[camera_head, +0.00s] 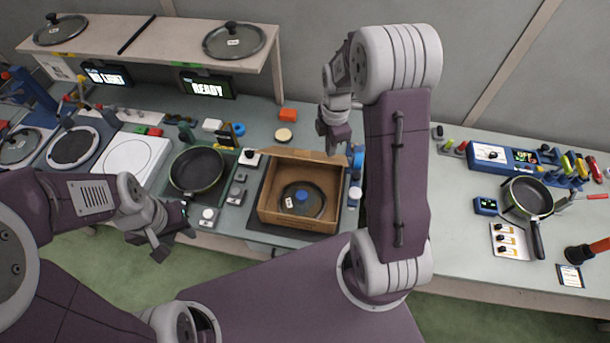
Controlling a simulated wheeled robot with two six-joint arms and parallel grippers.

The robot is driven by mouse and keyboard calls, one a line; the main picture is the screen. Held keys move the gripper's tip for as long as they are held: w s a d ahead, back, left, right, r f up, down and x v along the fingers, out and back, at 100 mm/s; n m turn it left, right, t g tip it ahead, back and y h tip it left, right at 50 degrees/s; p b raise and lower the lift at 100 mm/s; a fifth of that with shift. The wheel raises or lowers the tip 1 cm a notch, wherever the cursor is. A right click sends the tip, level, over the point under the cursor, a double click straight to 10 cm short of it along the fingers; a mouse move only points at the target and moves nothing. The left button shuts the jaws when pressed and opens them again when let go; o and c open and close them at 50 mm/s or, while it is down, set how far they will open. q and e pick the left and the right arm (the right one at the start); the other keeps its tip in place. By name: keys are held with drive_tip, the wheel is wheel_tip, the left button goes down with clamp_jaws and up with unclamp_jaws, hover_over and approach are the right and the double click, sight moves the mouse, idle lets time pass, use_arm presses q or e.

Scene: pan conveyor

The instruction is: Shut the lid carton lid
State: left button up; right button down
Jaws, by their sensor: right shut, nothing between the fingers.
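The lid carton (268,217) is a brown cardboard box standing open on a dark mat on the bench, in the middle of the head view. Its lid flap (290,154) stands out along the back edge. Inside lies a dark round pan lid with a blue knob (301,196) and a white label. My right gripper (331,150) is shut and empty at the carton's back edge, close to the flap; I cannot tell whether they touch. My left gripper (163,250) hangs over the bench's front edge, left of the carton, away from it; its finger opening is unclear.
A frying pan (197,170) stands left of the carton, with small control boxes between them. A blue-topped item (357,162) stands close at the carton's right. A shelf (150,42) with two glass lids is at the back left. Another pan (530,197) is at the right.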

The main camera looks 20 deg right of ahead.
wheel_tip(320, 180, down, 10)
drive_tip(key=b, duration=0.6)
drive_tip(key=shift+b, duration=0.3)
idle(5.2)
drive_tip(key=shift+r, duration=0.15)
wheel_tip(320, 180, up, 8)
drive_tip(key=p, duration=0.7)
drive_tip(key=shift+r+p, duration=0.1)
drive_tip(key=shift+p, duration=0.2)
